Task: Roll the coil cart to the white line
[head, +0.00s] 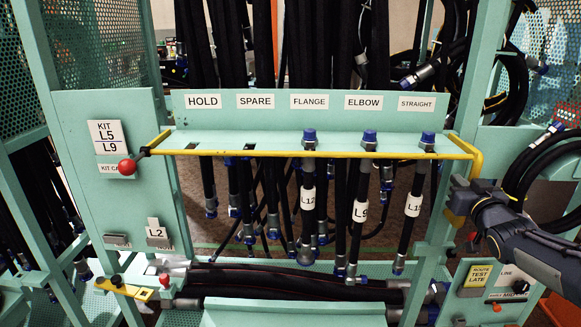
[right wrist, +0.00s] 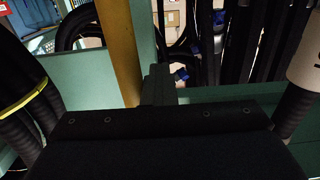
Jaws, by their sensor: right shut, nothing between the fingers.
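No cart stands out clearly as the coil cart, and no white line on the floor shows. Coiled black hoses (head: 520,165) hang at the right edge of the head view, on or beside the green frame. My right gripper (head: 458,200) is shut and empty beside the right end of the yellow bar (head: 300,154), near the green upright. In the right wrist view the dark fingers (right wrist: 157,86) point at green panels, beside a yellow upright piece (right wrist: 118,50). I cannot tell whether they touch it. My left gripper is not in view.
A green rack fills the middle, with labelled hoses such as L12 (head: 308,200) hanging behind the yellow bar. A lower green tray (head: 290,313) holds black hoses. Little free room shows.

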